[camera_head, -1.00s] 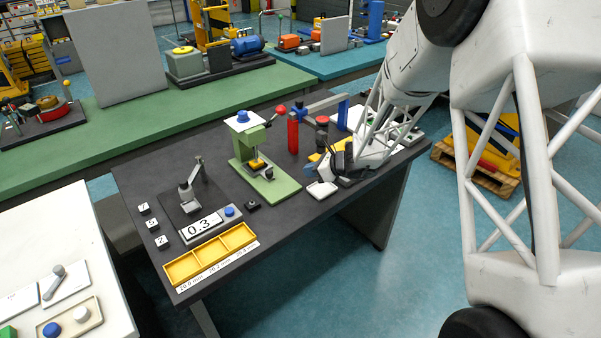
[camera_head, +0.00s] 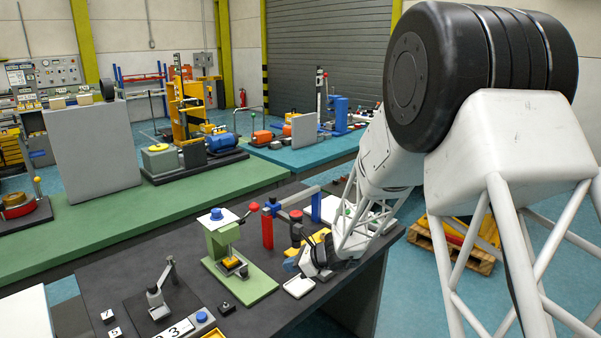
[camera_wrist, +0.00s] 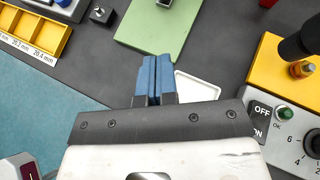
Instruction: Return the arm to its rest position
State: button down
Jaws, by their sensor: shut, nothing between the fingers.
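My gripper (camera_wrist: 154,80) shows in the wrist view with its two blue fingers side by side and touching, nothing between them. It hangs above the dark workbench (camera_wrist: 110,80), beside a small white tray (camera_wrist: 196,88). In the head view my gripper (camera_head: 292,264) is at the right part of the bench, next to the white tray (camera_head: 299,287). My white lattice arm reaches in from the right and hides part of the bench's back right corner.
A green press (camera_head: 226,245) stands left of my gripper. A red and blue gate frame (camera_head: 268,228) stands behind it. A yellow base (camera_wrist: 270,75) and a control box with ON/OFF switch (camera_wrist: 285,125) lie to the right in the wrist view. A yellow compartment tray (camera_wrist: 32,30) is upper left.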

jog(key=s+d+r+n+g+h, duration=0.1)
jog(key=s+d+r+n, duration=0.3)
jog(key=s, duration=0.3)
jog(key=s+d+r+n+g+h, duration=0.1)
jog(key=s+d+r+n+h, duration=0.1)
jog(key=s+r+n, duration=0.35)
jog(key=s+d+r+n+h, duration=0.1)
jog(key=s+d+r+n, duration=0.15)
jog(key=s+r, duration=0.55)
jog(key=s+d+r+n+h, duration=0.1)
jog(key=s+d+n+h, duration=0.1)
jog(key=s, duration=0.5)
jog(key=s+d+r+n+h, duration=0.1)
jog(key=s+d+n+h, duration=0.2)
jog(key=s+d, duration=0.4)
jog(key=s+d+r+n+t+h, duration=0.1)
jog(key=s+d+r+n+h, duration=0.1)
jog(key=s, duration=0.6)
jog(key=shift+d+n, duration=0.8)
jog(key=shift+d, duration=0.4)
